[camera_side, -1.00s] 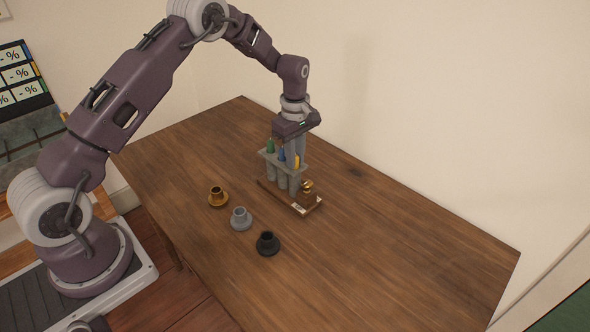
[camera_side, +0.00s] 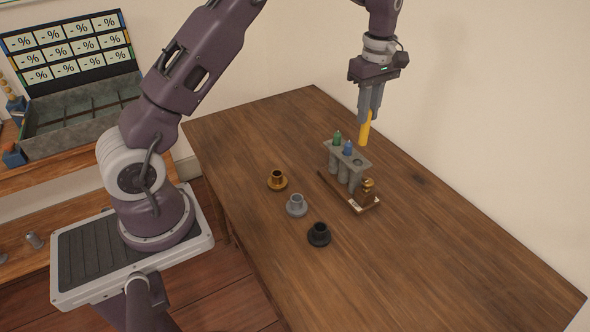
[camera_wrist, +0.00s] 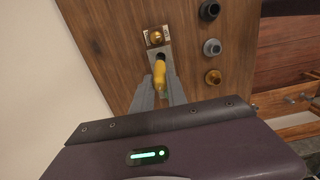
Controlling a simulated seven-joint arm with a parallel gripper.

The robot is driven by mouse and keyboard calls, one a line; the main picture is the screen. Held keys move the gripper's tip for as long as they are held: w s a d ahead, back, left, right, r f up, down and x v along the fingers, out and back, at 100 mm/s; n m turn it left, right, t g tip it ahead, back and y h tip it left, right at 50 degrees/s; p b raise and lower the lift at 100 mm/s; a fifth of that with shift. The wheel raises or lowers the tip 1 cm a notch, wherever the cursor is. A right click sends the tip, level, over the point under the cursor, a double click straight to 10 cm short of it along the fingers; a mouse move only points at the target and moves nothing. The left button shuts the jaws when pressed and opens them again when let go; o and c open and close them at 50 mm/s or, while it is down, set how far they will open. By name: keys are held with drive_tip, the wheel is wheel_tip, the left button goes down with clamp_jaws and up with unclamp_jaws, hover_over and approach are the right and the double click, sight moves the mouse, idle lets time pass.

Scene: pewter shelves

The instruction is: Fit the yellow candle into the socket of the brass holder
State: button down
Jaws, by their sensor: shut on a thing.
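My gripper (camera_side: 370,100) is shut on the yellow candle (camera_side: 365,130) and holds it upright above the grey rack, clear of its tubes. The candle also shows between the fingers in the wrist view (camera_wrist: 160,74). The brass holder (camera_side: 277,181) stands on the table left of the rack, with its socket facing up and empty. It also shows in the wrist view (camera_wrist: 213,77) at the right, apart from the candle.
The grey rack (camera_side: 352,160) holds a green candle (camera_side: 337,138) and a blue candle (camera_side: 347,148). A grey holder (camera_side: 296,206) and a black holder (camera_side: 319,235) stand in line with the brass one. A small brass object (camera_side: 367,190) sits by the rack. The table's right side is clear.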

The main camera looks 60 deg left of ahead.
wheel_tip(320, 180, up, 3)
drive_tip(key=a, duration=0.1)
hover_over(277, 179)
drive_tip(key=w+a, duration=0.1)
drive_tip(key=a, duration=0.1)
wheel_tip(277, 179, down, 19)
drive_tip(key=shift+d+f, duration=0.1)
drive_tip(key=shift+d, duration=0.05)
drive_tip(key=shift+f, duration=0.1)
drive_tip(key=c, duration=1.3)
unclamp_jaws()
